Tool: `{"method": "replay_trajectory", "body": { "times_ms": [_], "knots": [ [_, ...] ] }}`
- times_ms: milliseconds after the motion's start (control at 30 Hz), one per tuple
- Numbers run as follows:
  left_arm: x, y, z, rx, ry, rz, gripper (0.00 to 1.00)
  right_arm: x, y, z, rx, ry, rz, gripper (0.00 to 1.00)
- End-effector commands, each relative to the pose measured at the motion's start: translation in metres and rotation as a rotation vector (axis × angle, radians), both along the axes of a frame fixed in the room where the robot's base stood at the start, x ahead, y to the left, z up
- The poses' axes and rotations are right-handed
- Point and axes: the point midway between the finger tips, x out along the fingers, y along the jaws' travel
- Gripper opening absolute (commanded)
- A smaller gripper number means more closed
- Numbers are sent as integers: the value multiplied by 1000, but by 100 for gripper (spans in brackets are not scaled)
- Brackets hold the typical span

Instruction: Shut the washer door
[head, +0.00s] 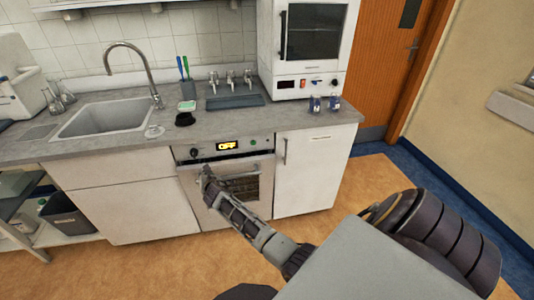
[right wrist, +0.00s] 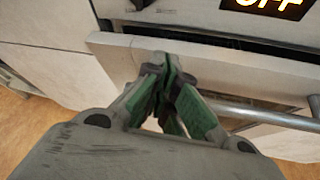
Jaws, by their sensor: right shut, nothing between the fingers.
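The washer is built in under the counter, with a control panel (head: 228,146) whose display reads OFF. Its pale door (head: 264,188) has a window and a bar handle, and the handle also shows in the right wrist view (right wrist: 268,114). A dark gap runs between the panel and the door's top edge (right wrist: 215,62), so the door looks slightly ajar. My right gripper (head: 206,172) is shut and empty at the upper left of the door. In the right wrist view its fingertips (right wrist: 168,66) are at the door's front near the top edge; contact is unclear. My left gripper is out of view.
A white cabinet (head: 312,172) stands right of the washer, and a cabinet (head: 130,210) stands left. The grey counter (head: 180,142) above holds a sink (head: 105,120) and a white oven-like device (head: 306,50). The floor (head: 150,268) in front is clear.

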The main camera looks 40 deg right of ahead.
Motion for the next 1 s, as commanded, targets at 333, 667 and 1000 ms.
{"method": "replay_trajectory", "body": {
  "times_ms": [333, 667, 1000],
  "knots": [
    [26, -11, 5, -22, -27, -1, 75, -23, -25, -17, -27, -83, -27, 0],
    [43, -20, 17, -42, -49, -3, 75, -48, -54, -27, -67, -150, -58, 0],
    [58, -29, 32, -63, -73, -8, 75, -79, -86, -37, -126, -208, -92, 0]
  ]
}}
